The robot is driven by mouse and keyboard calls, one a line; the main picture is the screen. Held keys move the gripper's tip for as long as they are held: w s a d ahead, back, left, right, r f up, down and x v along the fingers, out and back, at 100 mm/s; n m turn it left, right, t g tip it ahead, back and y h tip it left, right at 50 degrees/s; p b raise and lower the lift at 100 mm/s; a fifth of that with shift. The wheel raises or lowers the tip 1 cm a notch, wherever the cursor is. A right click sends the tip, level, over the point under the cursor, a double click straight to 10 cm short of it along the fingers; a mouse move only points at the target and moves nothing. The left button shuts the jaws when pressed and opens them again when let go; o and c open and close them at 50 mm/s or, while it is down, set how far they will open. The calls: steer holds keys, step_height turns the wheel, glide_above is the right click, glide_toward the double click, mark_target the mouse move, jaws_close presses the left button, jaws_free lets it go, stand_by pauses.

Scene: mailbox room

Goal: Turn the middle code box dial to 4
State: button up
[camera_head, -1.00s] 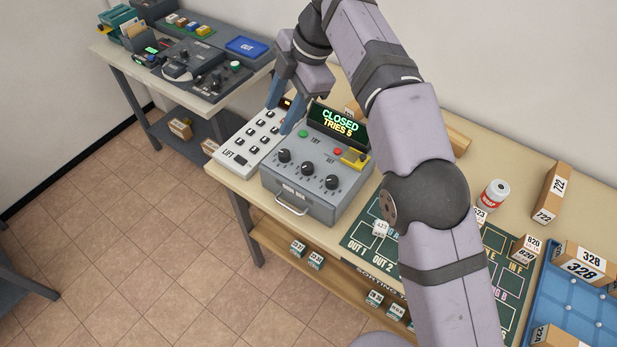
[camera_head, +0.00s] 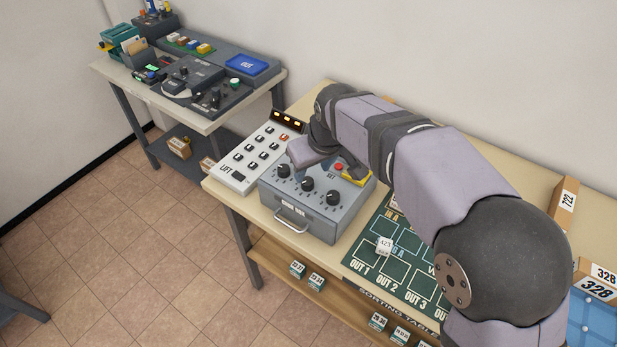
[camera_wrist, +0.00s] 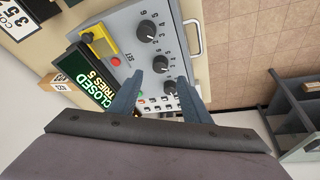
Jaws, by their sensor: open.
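The grey code box (camera_head: 285,205) sits on the table with three black dials in a row on its sloped top. The middle dial (camera_head: 307,184) also shows in the wrist view (camera_wrist: 161,62), beside one of my fingertips. The left dial (camera_head: 283,170) and right dial (camera_head: 333,198) flank it. My gripper (camera_wrist: 172,77) is open and empty over the box, its fingers near the middle and left dials; I cannot tell whether they touch. In the wrist view the display (camera_wrist: 88,80) reads CLOSED, TRIES 5. My arm hides it in the head view.
A white keypad marked LIFT (camera_head: 250,160) lies left of the box. A green sorting mat (camera_head: 375,268) with a small numbered cube (camera_head: 384,245) lies to the right. A handle (camera_head: 292,222) is on the box's front.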

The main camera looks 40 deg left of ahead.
mark_target(308, 181)
steer(key=shift+m, duration=0.7)
steer(key=shift+a+f, duration=0.1)
steer(key=shift+p+x, duration=1.2)
steer(key=shift+x, duration=2.35)
steer(key=shift+w, duration=0.1)
steer(key=c, duration=1)
